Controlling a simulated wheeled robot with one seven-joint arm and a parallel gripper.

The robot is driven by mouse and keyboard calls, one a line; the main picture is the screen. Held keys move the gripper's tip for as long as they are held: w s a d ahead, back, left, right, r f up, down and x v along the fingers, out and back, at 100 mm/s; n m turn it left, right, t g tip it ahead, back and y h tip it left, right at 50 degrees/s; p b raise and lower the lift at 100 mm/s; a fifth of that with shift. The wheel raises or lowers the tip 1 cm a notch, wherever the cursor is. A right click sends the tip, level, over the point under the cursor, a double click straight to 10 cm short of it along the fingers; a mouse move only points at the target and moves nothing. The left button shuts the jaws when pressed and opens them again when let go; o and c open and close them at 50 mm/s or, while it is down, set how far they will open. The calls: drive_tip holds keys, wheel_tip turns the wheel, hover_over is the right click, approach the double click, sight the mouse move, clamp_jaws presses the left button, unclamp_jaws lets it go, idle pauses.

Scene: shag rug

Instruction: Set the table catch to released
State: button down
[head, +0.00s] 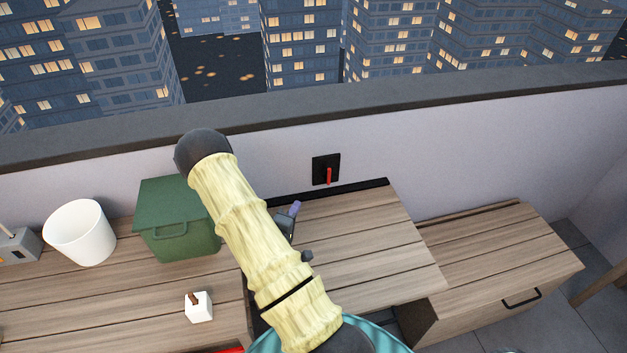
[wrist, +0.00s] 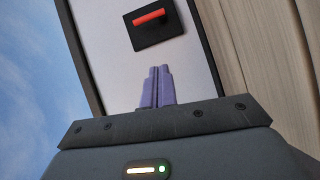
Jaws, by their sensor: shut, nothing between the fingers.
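The table catch appears to be the black plate (head: 326,168) on the pale wall, just above the back edge of the wooden table leaf (head: 370,245). Its red lever (head: 329,176) hangs downward in the head view. In the wrist view the red lever (wrist: 149,17) lies across the upper part of the black plate (wrist: 160,37). My gripper (head: 295,208) is left of and below the catch, apart from it. Its purple fingers (wrist: 157,88) are together and empty, pointing toward the wall below the plate in the wrist view. My arm hides part of the leaf.
A green lidded bin (head: 175,220), a white bucket (head: 80,232), a grey box (head: 18,247) and a white block with a brown lever (head: 199,307) stand on the left counter. A lower wooden cabinet (head: 500,262) is at right. The leaf's right part is clear.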

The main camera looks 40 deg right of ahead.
drive_tip(key=shift+s+d+n+h, duration=0.15)
drive_tip(key=shift+d+n+h, duration=0.1)
drive_tip(key=shift+n+h, duration=0.35)
drive_tip(key=shift+s+d, duration=0.1)
drive_tip(key=shift+s, duration=0.05)
drive_tip(key=s+d+p+x, duration=0.1)
drive_tip(key=s+p+x, duration=0.1)
drive_tip(key=x, duration=1)
drive_tip(key=shift+d+t+p, duration=0.3)
drive_tip(key=shift+d+p, duration=0.05)
